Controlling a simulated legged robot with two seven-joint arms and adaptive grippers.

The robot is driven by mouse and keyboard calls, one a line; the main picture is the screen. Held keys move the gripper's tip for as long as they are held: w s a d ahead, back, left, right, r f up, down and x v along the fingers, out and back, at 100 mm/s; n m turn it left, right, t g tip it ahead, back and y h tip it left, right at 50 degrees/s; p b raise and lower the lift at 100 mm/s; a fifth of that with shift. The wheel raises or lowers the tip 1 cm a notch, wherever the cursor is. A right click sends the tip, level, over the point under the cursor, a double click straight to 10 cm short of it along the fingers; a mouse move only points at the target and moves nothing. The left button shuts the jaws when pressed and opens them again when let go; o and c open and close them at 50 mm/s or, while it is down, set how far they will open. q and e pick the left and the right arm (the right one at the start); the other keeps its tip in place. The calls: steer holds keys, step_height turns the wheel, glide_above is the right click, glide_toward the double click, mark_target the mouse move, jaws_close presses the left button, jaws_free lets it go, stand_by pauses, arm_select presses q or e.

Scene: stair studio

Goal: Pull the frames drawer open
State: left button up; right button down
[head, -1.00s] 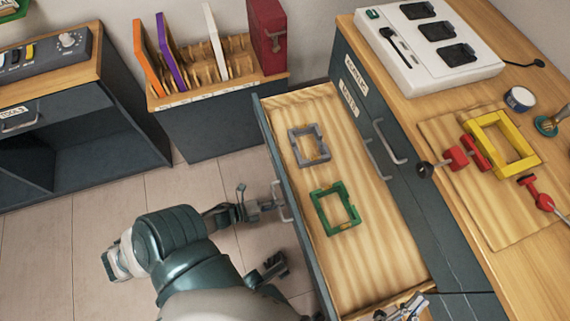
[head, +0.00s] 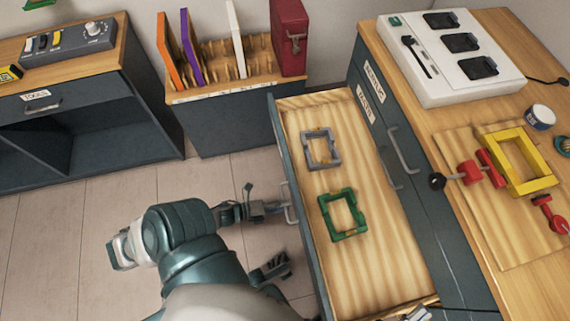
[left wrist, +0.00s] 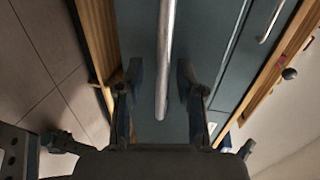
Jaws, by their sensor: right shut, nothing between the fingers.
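The frames drawer (head: 385,262) stands pulled out from the dark cabinet, with a grey frame (head: 308,150) and a green frame (head: 327,215) lying inside. Its bar handle (head: 289,204) is on the drawer's outer front. My left gripper (head: 270,208) is at this handle. In the left wrist view, the handle bar (left wrist: 164,60) lies between the fingers of my left gripper (left wrist: 160,75), which are open with a gap on both sides. My right gripper (head: 277,266) is low beside the drawer front, shut and empty, partly blurred.
The worktop right of the drawer holds a white device (head: 445,75), a yellow frame (head: 541,182) and red clamps (head: 470,172). A rack (head: 225,95) with upright panels and a red box (head: 290,38) stands behind.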

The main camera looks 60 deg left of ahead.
arm_select(q)
steer(key=v, duration=1.1)
steer(key=shift+s, duration=0.15)
steer(key=shift+f, duration=0.1)
